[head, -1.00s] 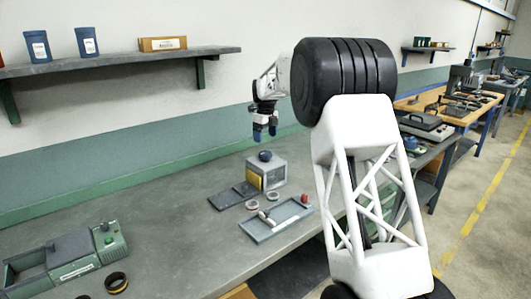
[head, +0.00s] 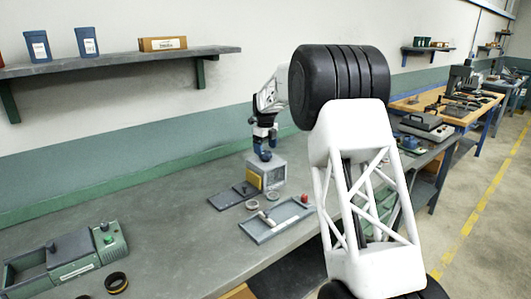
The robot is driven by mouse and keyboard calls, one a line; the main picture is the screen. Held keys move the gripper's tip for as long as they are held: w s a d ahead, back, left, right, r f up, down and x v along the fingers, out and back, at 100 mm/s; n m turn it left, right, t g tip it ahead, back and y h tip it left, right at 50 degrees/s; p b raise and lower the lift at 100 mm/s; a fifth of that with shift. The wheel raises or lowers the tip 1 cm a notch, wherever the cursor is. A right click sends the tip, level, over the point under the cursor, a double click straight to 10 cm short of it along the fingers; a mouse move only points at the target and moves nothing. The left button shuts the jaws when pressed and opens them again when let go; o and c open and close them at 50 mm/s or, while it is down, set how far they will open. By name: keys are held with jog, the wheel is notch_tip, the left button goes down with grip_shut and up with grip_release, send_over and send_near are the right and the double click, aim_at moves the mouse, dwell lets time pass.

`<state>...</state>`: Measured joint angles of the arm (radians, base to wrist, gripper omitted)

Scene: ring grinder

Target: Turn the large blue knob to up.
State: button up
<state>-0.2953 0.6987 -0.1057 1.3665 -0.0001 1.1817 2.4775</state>
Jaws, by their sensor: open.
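The large blue knob (head: 264,157) sits on top of a grey box-shaped machine (head: 272,173) with a yellow front panel, near the middle of the bench. My gripper (head: 264,154) points down right at the knob, with its blue fingertips at the knob's height. The jaws are open. The fingers hide most of the knob, so its pointing direction and any contact are too small to tell.
A grey tray (head: 258,234) with a red-topped part (head: 305,198) lies in front of the machine. Rings (head: 252,205) and a dark flat plate (head: 226,200) lie beside it. A green machine (head: 66,258) stands at the lower left.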

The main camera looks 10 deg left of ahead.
jog(key=shift+f, duration=1.2)
jog(key=c, duration=0.9)
